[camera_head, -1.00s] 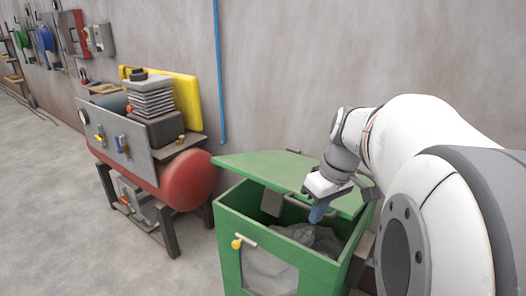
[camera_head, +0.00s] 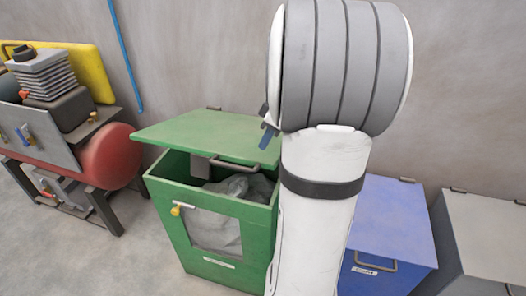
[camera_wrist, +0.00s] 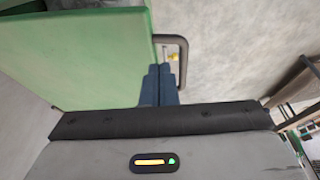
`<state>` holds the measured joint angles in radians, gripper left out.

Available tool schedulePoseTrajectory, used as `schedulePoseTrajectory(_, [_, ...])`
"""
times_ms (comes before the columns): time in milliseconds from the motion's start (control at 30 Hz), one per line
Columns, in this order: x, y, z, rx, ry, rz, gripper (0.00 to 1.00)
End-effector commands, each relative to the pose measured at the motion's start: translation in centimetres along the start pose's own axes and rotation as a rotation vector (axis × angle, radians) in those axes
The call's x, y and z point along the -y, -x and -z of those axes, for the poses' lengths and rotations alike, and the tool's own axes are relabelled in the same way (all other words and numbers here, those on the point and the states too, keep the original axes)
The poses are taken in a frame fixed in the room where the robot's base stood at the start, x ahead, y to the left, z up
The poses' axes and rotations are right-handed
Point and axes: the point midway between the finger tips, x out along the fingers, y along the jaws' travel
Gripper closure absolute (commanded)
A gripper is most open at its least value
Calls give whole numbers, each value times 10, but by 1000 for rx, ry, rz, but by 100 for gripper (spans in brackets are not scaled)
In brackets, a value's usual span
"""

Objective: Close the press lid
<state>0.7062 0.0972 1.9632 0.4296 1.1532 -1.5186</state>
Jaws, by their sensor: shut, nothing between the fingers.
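The press is a green box (camera_head: 262,222) with its hinged green lid (camera_head: 205,133) standing partly open above it, tilted, with a gap at the front. A grey bar handle (camera_head: 248,166) runs along the lid's front edge. Grey bagged material (camera_head: 240,186) shows inside the box. My gripper (camera_head: 268,136) is mostly hidden behind my arm in the head view; only blue finger parts show near the lid's right side. In the wrist view, my shut, empty gripper (camera_wrist: 158,72) is close to the lid (camera_wrist: 85,60) and its handle (camera_wrist: 183,60). I cannot tell whether they touch.
A blue bin (camera_head: 390,225) with a closed lid stands right of the press, and a grey bin (camera_head: 485,235) beyond it. A red tank machine (camera_head: 108,157) stands to the left. A wall is behind; floor is clear at the front left.

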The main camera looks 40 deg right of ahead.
Motion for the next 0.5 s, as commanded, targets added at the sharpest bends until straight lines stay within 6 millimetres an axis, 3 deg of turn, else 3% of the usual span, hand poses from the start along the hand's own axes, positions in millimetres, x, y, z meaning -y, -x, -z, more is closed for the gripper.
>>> schedulePoseTrajectory(200, [7,-31,-5,1,-1,1,100])
schedulePoseTrajectory(500, [9,-41,-7,0,-2,-1,100])
